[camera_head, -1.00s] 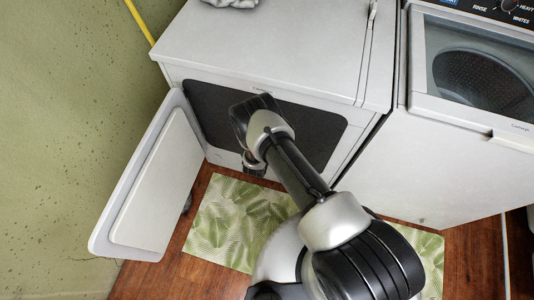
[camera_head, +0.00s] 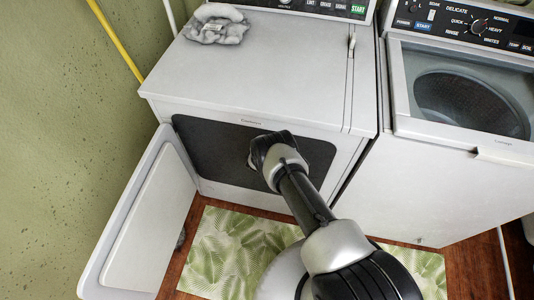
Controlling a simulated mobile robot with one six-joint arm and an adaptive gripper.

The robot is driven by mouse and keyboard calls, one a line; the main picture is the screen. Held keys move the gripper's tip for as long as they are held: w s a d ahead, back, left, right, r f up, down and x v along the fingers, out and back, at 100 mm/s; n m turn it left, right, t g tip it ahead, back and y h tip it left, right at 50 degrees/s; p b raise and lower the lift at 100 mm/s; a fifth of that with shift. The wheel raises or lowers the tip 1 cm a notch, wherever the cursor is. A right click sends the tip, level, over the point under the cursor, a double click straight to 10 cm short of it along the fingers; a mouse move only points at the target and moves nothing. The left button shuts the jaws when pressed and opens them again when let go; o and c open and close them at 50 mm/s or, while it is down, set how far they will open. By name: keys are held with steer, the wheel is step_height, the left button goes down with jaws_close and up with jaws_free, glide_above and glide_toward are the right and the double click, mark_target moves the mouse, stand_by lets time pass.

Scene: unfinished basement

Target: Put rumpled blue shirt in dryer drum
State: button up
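The dryer (camera_head: 262,75) is the white machine on the left. Its door (camera_head: 145,220) stands wide open to the left, and the dark drum opening (camera_head: 205,150) shows in its front. My arm reaches up to this opening, and its wrist is in front of it. Only a small part of my gripper (camera_head: 252,163) shows at the opening, left of the wrist. Its fingers are hidden, and I cannot see whether it holds anything. No blue shirt is visible. The inside of the drum is too dark to make out.
A crumpled grey cloth (camera_head: 214,31) lies on the dryer top at the back left. A washer (camera_head: 410,175) with a see-through lid stands close on the right. A green leaf-patterned mat (camera_head: 225,250) covers the floor in front. A yellow pole (camera_head: 115,40) leans by the left wall.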

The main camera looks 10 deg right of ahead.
steer(key=shift+w+d, duration=0.15)
steer(key=shift+w, duration=0.15)
steer(key=o, duration=0.9)
steer(key=shift+s, duration=0.1)
steer(key=v, duration=1.2)
